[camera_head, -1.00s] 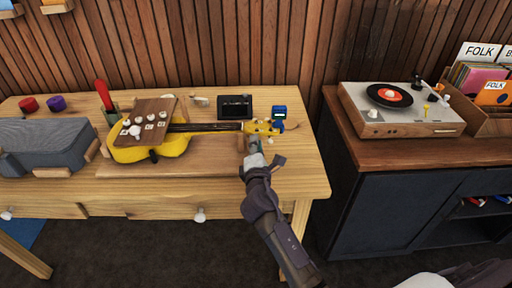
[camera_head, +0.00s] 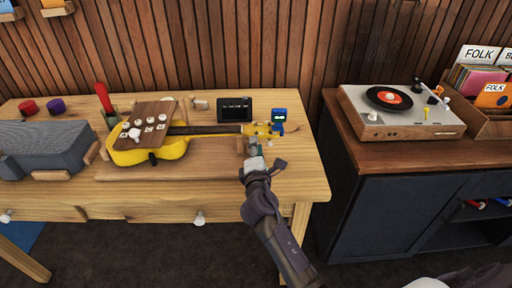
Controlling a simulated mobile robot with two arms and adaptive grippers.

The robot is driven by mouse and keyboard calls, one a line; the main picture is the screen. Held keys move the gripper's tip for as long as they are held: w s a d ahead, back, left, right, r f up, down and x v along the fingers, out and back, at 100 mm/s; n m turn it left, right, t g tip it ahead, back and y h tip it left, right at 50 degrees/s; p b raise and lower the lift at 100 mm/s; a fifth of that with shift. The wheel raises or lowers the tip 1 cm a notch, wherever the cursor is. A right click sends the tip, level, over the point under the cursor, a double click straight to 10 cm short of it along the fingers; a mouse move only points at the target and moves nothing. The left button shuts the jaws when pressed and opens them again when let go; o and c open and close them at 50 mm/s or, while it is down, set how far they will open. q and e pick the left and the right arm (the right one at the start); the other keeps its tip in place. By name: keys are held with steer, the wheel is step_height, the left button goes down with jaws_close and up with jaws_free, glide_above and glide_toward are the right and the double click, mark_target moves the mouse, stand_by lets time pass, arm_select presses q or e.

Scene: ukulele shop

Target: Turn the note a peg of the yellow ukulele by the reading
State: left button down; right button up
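The yellow ukulele (camera_head: 172,151) lies on the wooden workbench, its neck pointing right. Its yellow headstock (camera_head: 262,131) is at the right end. A small blue tuner (camera_head: 279,116) with a green-lit display is at the headstock; its reading is too small to make out. My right gripper (camera_head: 254,150) is just below the headstock, near its lower edge. Its fingers are small and partly hidden, so I cannot tell whether they are open or shut, or touch a peg. The separate pegs are too small to tell apart. My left gripper is not in view.
A brown board (camera_head: 150,122) with several white pieces rests over the ukulele's body. A dark box (camera_head: 235,108) lies behind the neck. A grey case (camera_head: 45,150) is at the left. A turntable (camera_head: 400,110) stands on the right cabinet.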

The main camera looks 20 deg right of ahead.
steer(key=v, duration=1.2)
